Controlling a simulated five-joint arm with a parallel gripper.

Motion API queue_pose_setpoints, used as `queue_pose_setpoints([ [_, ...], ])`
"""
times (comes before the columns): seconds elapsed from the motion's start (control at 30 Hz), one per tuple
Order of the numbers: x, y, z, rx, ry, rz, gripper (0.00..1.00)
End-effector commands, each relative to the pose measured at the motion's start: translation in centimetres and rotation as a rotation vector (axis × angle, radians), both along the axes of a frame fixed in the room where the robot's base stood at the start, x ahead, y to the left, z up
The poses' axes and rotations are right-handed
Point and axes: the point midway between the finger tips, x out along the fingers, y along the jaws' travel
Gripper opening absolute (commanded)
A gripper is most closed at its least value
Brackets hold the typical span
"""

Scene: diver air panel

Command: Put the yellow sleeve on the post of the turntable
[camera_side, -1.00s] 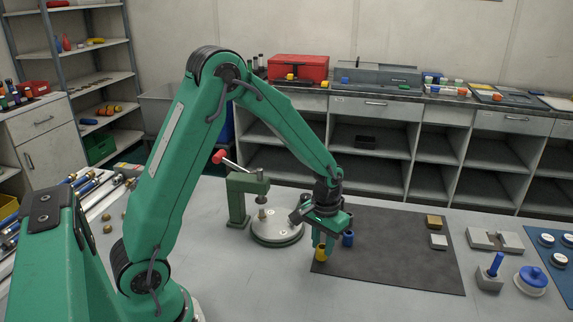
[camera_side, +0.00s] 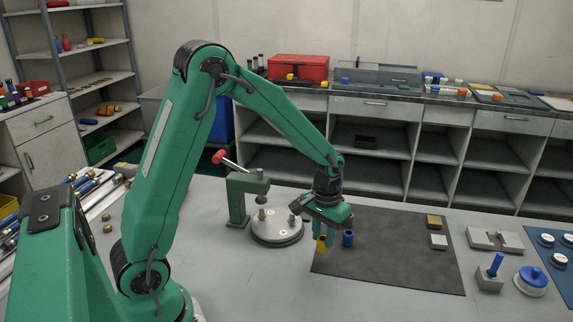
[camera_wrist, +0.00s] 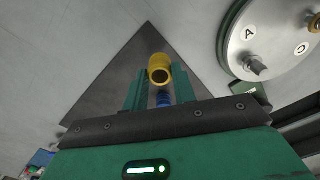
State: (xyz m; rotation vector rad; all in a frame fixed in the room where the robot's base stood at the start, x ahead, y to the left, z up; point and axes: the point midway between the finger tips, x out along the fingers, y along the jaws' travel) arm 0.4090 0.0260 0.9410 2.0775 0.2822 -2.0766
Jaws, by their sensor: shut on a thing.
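My gripper (camera_side: 327,240) is shut on the yellow sleeve (camera_side: 322,243) and holds it just above the dark mat's left part. In the wrist view the yellow sleeve (camera_wrist: 159,67) sits between the fingertips, its open end toward the camera. The turntable (camera_side: 277,236) is a pale round disc on the bench, left of my gripper. In the wrist view the turntable (camera_wrist: 262,38) is at the upper right, with letters A and C on it. A short post (camera_wrist: 256,67) stands near its edge.
A blue cylinder (camera_side: 348,238) stands on the dark mat (camera_side: 385,265) close beside my gripper. A green clamp (camera_side: 240,198) with a red-knobbed lever stands behind and left of the turntable. Brass and grey blocks (camera_side: 434,222) sit at the mat's right. The mat's front is clear.

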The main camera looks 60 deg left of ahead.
Motion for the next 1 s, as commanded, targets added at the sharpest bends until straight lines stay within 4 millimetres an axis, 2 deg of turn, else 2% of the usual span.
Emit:
queue_pose_setpoints([
  [0.47, 0.0, 0.0, 0.3, 0.000, 0.000, 0.000, 0.07],
  [0.63, 0.1, 0.7, 0.8, 0.000, -0.001, 0.003, 0.07],
  [0.77, 0.4, 2.3, 1.8, 0.001, -0.002, 0.005, 0.07],
  [1.0, 0.6, 7.3, 5.0, 0.001, -0.003, 0.007, 0.07],
])
